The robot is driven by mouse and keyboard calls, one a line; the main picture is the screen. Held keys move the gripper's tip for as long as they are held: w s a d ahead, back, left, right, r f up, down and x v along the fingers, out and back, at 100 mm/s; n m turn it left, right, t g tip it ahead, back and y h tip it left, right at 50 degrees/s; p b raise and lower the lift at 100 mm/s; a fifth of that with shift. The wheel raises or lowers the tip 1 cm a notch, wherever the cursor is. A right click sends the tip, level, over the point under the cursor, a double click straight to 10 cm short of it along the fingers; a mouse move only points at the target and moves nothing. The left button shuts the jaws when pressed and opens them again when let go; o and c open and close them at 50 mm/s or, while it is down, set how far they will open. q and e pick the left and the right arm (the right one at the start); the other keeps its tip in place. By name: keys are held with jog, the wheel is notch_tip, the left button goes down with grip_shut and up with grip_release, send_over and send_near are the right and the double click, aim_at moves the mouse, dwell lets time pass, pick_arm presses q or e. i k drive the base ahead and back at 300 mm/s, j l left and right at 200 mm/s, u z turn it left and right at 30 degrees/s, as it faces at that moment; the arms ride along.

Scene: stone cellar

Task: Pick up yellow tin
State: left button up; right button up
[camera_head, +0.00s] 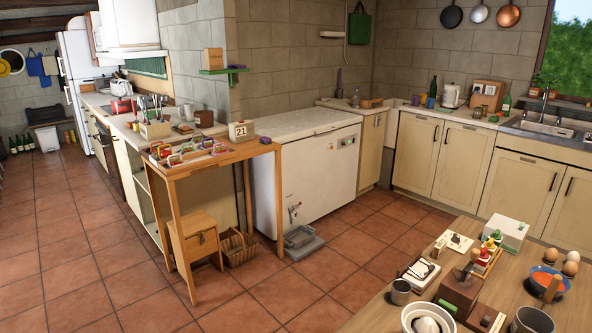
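Several small tins or packets (182,155) with red, green and white colours stand close together on the tall narrow wooden table (247,152) left of centre. They are too small for me to tell which one, if any, is the yellow tin. No clearly yellow tin shows elsewhere. Neither of my grippers is in view, and nothing in view is held.
A white chest freezer (305,180) stands behind. A cluttered wooden table (378,314) fills the lower right. The tiled floor (90,265) at left is clear.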

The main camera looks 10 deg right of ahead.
aim_at(485, 110)
jog(key=i+j+u, duration=0.3)
jog(key=i+u, duration=0.6)
jog(key=i+z, duration=0.25)
jog(key=i, duration=0.2)
jog(key=i+j+z, duration=0.2)
jog(key=i, duration=0.2)
jog(key=i+j+z, duration=0.1)
jog(key=i+z, duration=0.15)
jog(key=i, duration=0.2)
jog(key=i+l+z, duration=0.15)
jog(key=i+z, duration=0.25)
jog(key=i+l+z, duration=0.1)
jog(key=z, duration=0.25)
jog(key=i+j+z, duration=0.1)
jog(key=i+z, duration=0.3)
jog(key=i+j+z, duration=0.1)
jog(key=i+z, duration=0.3)
jog(key=i+l+z, duration=0.15)
jog(key=i+z, duration=0.25)
jog(key=i, duration=0.25)
jog(key=i+j+z, duration=0.1)
jog(key=i+z, duration=0.3)
jog(key=i, duration=0.25)
jog(key=i+z, duration=0.1)
jog(key=i, duration=1.35)
jog(key=i+z, duration=0.25)
jog(key=i, duration=1.2)
jog(key=i+l+u, duration=0.1)
jog(key=i+l, duration=0.15)
jog(key=i, duration=0.15)
